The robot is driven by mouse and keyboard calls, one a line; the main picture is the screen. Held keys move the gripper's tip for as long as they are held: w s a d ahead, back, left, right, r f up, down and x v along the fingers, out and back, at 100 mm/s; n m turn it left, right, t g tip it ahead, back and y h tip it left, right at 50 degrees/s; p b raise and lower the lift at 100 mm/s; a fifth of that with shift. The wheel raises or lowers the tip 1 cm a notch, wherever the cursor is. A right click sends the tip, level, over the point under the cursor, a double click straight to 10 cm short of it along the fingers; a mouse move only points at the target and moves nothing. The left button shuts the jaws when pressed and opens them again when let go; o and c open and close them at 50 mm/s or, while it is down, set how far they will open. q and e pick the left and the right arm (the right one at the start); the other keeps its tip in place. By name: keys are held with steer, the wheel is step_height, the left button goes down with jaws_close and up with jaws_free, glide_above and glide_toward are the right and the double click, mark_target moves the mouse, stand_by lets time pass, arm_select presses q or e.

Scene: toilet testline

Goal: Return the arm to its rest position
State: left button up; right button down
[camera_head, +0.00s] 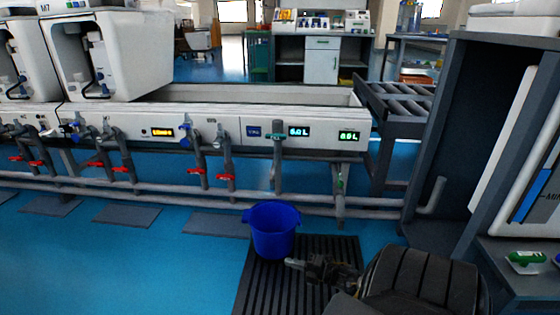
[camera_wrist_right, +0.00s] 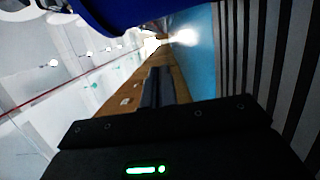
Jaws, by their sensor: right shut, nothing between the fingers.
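My right gripper (camera_head: 296,264) is low in the head view, with its arm coming in from the bottom right. It is shut and empty. Its tip is in front of a blue bucket (camera_head: 272,238) that stands upright on a black ribbed mat (camera_head: 258,285). I cannot tell whether the tip touches the bucket. In the right wrist view the dark gripper body (camera_wrist_right: 165,125) fills the lower middle, and part of the blue bucket (camera_wrist_right: 130,10) shows at the top. My left gripper is not in view.
A test line with pipes, red-handled valves (camera_head: 197,171) and displays runs behind the bucket. White toilets (camera_head: 118,55) stand on it at the left. A dark frame (camera_head: 445,130) stands close on the right. Blue floor (camera_head: 150,260) is free at the left.

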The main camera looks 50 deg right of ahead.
steer(key=shift+v, duration=0.95)
